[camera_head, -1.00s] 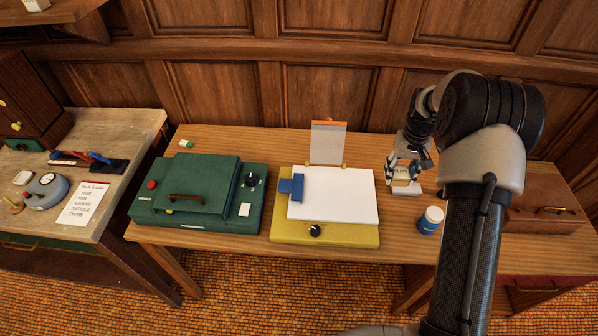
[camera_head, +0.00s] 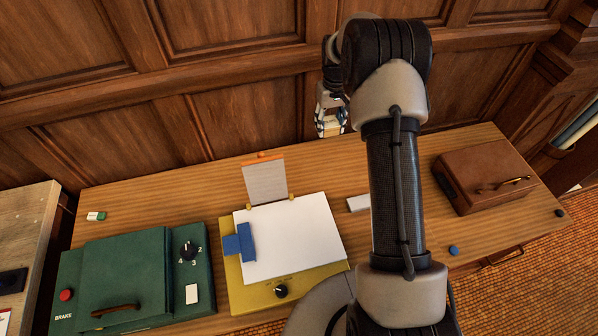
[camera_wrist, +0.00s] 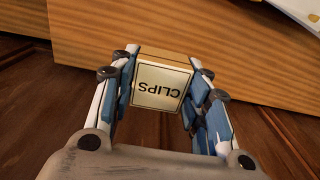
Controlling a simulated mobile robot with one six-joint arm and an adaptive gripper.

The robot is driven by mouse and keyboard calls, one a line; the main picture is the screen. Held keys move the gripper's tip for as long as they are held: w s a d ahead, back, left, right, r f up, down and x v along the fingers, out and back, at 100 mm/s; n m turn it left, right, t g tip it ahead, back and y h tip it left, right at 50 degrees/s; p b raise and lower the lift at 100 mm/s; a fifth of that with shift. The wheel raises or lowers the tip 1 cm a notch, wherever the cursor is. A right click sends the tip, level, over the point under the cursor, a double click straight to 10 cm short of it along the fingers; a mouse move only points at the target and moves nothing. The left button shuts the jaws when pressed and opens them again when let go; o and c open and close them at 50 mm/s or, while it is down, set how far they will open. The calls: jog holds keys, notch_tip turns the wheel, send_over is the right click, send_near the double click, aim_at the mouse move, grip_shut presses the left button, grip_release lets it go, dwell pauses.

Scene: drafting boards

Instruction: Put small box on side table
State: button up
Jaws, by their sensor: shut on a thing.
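My gripper (camera_head: 331,128) is shut on a small cream and tan box (camera_wrist: 162,84). The word CLIPS shows upside down on its face in the wrist view. In the head view the box (camera_head: 332,127) is up near the back wall, above the far edge of the long wooden table (camera_head: 350,170). Both finger pads (camera_wrist: 160,95) press its sides in the wrist view. A second table with a paler top (camera_head: 22,225) is partly in view at the left edge; I cannot tell whether it is the side table.
A green case (camera_head: 130,275), a yellow board with white paper (camera_head: 292,235) and a brown box (camera_head: 483,177) stand on the long table. A white block (camera_head: 358,203) and a blue round thing (camera_head: 454,250) lie near my arm.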

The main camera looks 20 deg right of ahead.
aim_at(324, 168)
notch_tip(324, 168, down, 20)
jog(key=b, duration=0.2)
jog(key=shift+r+b, duration=0.2)
jog(key=shift+b, duration=0.15)
jog(key=o, duration=0.6)
jog(key=shift+f, duration=0.15)
jog(key=o, duration=0.5)
jog(key=shift+r, duration=0.2)
